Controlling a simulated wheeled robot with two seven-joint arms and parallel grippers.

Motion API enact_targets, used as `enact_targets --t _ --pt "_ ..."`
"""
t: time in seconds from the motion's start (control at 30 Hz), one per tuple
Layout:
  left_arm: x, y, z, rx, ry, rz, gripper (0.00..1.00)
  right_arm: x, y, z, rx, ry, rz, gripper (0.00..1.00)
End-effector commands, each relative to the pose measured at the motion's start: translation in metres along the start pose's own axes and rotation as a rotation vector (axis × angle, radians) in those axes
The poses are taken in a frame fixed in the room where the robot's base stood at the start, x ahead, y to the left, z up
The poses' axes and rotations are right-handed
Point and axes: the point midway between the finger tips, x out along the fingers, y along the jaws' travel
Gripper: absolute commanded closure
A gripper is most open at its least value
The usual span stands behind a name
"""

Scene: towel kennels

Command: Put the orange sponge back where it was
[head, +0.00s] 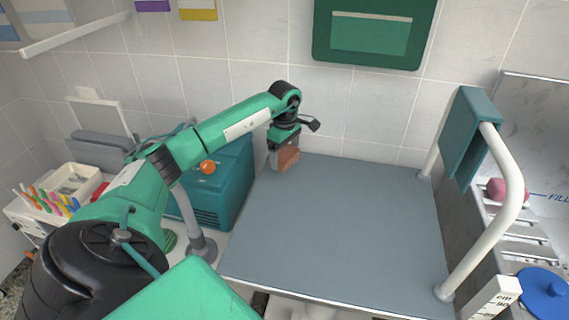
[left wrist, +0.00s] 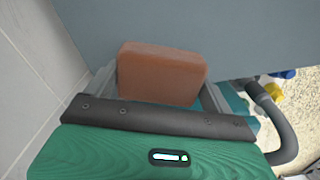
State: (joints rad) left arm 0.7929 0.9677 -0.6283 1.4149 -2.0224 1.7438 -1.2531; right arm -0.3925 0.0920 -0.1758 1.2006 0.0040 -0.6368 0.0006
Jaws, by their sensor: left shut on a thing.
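The orange sponge (head: 288,157) is a brownish-orange block at the far left corner of the grey table top (head: 340,220). My left gripper (head: 281,156) is shut on it, with its fingers pointing down. In the left wrist view the sponge (left wrist: 162,73) sits between the two fingers (left wrist: 160,85), with the grey surface beyond it. I cannot tell whether the sponge touches the table top. My right gripper is not in view.
A teal box (head: 225,180) with an orange ball (head: 207,167) stands left of the table. A white rail (head: 512,190) with a teal towel (head: 465,135) rises at the right. A pink thing (head: 495,189) and a blue lid (head: 545,292) lie beyond it. The table top is clear.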

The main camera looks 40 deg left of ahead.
Motion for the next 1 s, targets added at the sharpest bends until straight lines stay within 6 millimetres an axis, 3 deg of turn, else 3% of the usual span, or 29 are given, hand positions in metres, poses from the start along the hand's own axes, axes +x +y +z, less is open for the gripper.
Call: enact_targets --t 0.37,0.77,0.8,0.87,1.0 --pt "0.043 -0.001 0.000 -0.001 0.001 -0.002 0.36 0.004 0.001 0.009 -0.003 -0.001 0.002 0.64" --pt "0.047 0.000 0.000 0.000 0.001 0.001 0.36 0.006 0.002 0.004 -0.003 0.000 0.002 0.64" --pt "0.047 0.000 0.000 0.000 0.001 0.001 0.12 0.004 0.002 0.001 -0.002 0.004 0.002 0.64" --pt "0.047 0.000 0.000 0.000 0.001 0.001 0.01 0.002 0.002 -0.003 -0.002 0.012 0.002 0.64" --pt "0.046 0.000 0.000 0.000 0.001 0.000 0.00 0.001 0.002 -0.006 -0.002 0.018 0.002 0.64"
